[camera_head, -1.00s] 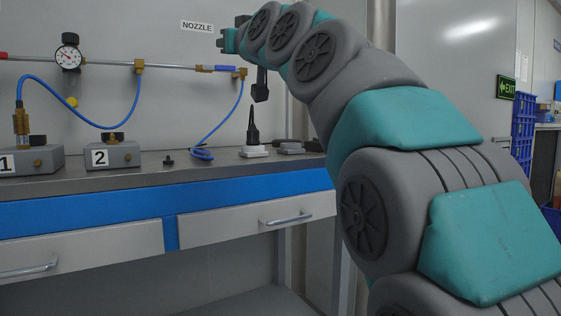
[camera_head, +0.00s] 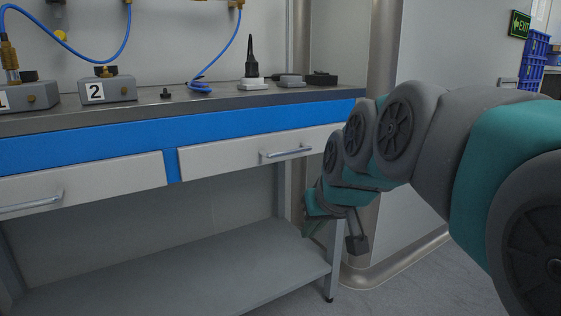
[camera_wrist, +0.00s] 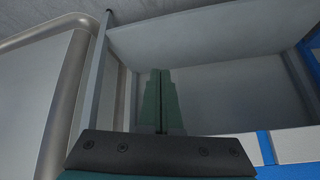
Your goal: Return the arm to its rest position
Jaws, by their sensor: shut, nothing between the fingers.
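My arm reaches in from the right in the head view, bent downward. My gripper (camera_head: 311,230) is low, below the bench top and in front of the bench's right-hand leg. It is partly hidden by the wrist there. In the wrist view the two green fingers of my gripper (camera_wrist: 160,74) lie side by side, shut and with nothing held between them.
The workbench (camera_head: 230,97) has two grey drawers and a lower shelf (camera_head: 200,275) close to my gripper. A black nozzle (camera_head: 251,62) on a white base, a block marked 2 (camera_head: 108,88) and blue hose stand on top. A metal column (camera_head: 382,60) is behind my arm.

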